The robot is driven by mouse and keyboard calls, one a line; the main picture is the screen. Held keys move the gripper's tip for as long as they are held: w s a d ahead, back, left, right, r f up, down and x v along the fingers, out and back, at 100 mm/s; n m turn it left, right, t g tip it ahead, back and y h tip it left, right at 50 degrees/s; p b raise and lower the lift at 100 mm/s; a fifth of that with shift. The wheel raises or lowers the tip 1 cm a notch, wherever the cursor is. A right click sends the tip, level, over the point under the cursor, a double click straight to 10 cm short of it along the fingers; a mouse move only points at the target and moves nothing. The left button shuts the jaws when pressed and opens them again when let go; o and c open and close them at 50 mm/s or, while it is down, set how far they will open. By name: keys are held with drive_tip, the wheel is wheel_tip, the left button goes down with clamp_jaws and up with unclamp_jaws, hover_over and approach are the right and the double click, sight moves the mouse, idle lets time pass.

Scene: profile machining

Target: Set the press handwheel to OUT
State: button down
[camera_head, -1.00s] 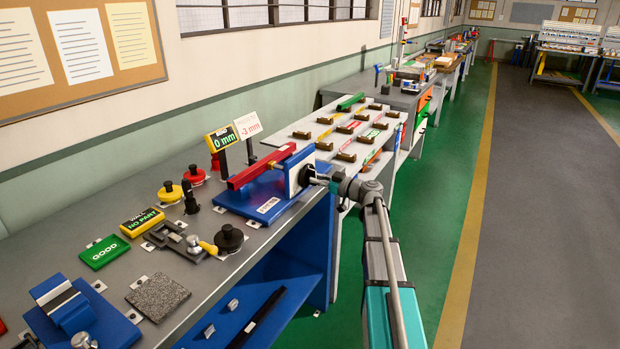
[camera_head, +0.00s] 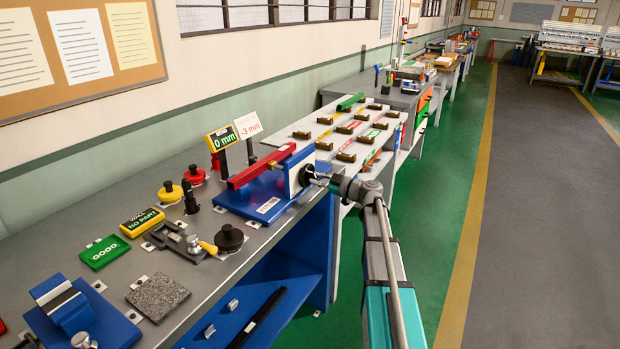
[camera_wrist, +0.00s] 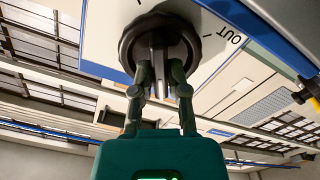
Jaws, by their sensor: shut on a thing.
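The press handwheel (camera_wrist: 129,48) is a black knobbed wheel on a white plate (camera_wrist: 100,35) in the wrist view. Printed OUT lettering (camera_wrist: 233,39) is on the plate, right of the wheel, with dark tick marks. My gripper (camera_wrist: 160,88) is shut on the wheel's middle, its two fingers on either side of the grey hub part. In the head view the handwheel (camera_head: 305,173) shows small on the press's white end plate, and my gripper (camera_head: 318,180) reaches it from the right. I cannot make out a pointer on the wheel.
The blue press base (camera_head: 245,200) carries a red bar (camera_head: 262,166). Signs reading 0 mm (camera_head: 222,138) and -3 mm (camera_head: 248,125) stand behind it. A grey bench with gauges and blocks extends left; a rack of profiles (camera_head: 340,135) lies beyond. The green floor at right is clear.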

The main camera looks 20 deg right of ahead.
drive_tip(key=shift+n, duration=2)
drive_tip(key=shift+n, duration=2.3)
drive_tip(key=c, duration=0.5)
unclamp_jaws()
drive_tip(key=shift+v, duration=3.5)
